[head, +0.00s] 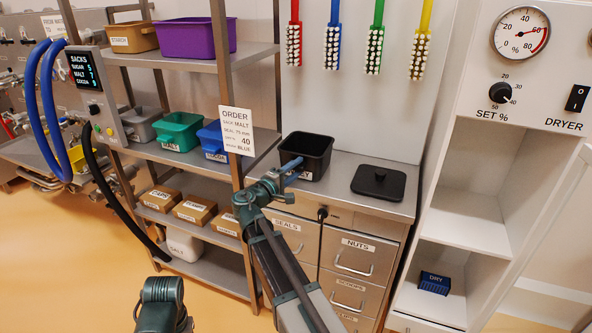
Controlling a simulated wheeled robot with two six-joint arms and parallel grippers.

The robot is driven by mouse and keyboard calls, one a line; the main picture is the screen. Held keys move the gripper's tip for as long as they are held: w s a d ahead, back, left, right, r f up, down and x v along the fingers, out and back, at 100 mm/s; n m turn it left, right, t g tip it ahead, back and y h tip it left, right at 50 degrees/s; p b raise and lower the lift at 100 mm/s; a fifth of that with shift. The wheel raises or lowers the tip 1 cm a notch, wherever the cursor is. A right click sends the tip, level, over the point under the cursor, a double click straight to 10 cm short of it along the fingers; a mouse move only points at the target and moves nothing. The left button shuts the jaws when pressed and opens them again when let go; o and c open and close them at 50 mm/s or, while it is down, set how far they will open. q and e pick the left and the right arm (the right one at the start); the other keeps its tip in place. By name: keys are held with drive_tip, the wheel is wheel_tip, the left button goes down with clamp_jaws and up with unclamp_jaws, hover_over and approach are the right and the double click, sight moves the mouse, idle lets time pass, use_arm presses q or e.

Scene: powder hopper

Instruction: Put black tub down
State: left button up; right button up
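The black tub (316,153) is upright and looks empty, at the left end of the steel counter (345,187). Its base is at or just above the counter top; I cannot tell if there is a small gap. My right gripper (292,164) reaches in from below, with its blue fingers at the tub's near left rim. They look shut on that rim, though the inner finger is mostly hidden. Of my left arm, only a dark green joint shows at the bottom; its gripper is not in view.
A black lid (379,182) with a knob lies on the counter, right of the tub. An order card (237,132) hangs on the shelf post close left. Coloured brushes (375,45) hang behind. The white dryer (481,200) stands open at right.

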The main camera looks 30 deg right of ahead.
drive_tip(key=shift+o, duration=0.4)
drive_tip(key=shift+r, duration=0.1)
drive_tip(key=shift+a+r, duration=0.1)
drive_tip(key=v, duration=1.2)
drive_tip(key=shift+s, duration=0.1)
